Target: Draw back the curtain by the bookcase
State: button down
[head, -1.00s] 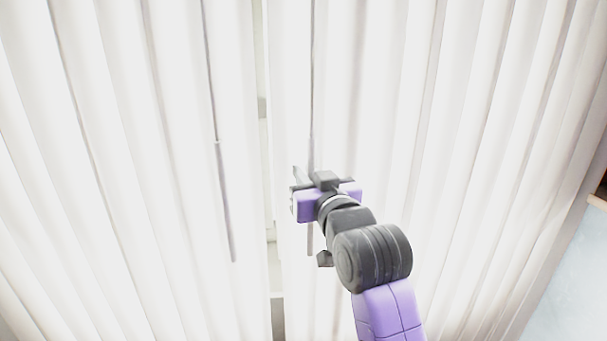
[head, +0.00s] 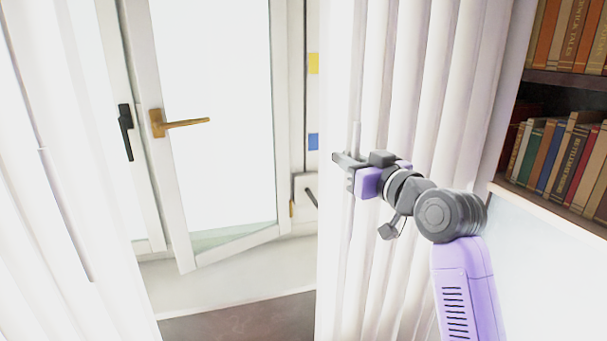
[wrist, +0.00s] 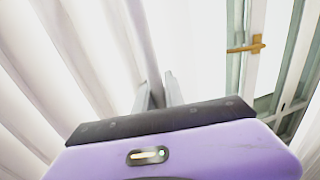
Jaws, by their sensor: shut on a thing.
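The white curtain by the bookcase (head: 420,90) hangs in deep folds, bunched between the window opening and the bookcase. Its thin pale draw rod (head: 356,138) shows just above my gripper (head: 345,160). My gripper is shut on this rod at the curtain's left edge; the grip point itself is partly hidden. In the wrist view my two grey fingers (wrist: 158,92) stand close together against the white folds (wrist: 85,50).
The bookcase (head: 549,80) with several books stands at right, above a pale panel. Left of the curtain is a white-framed window with a brown handle (head: 180,122), above a pale sill. Another white curtain (head: 25,260) with its own rod (head: 65,215) hangs at far left.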

jog(key=w+d+b, duration=0.2)
jog(key=d, duration=0.6)
jog(key=w+d+b, duration=0.3)
jog(key=d, duration=0.6)
jog(key=shift+d, duration=0.2)
jog(key=c, duration=1.4)
grip_release()
jog(key=shift+s, duration=0.1)
jog(key=b+v, duration=0.1)
jog(key=v, duration=0.6)
jog(key=shift+s+d+b, duration=0.15)
jog(key=shift+s+b, duration=0.15)
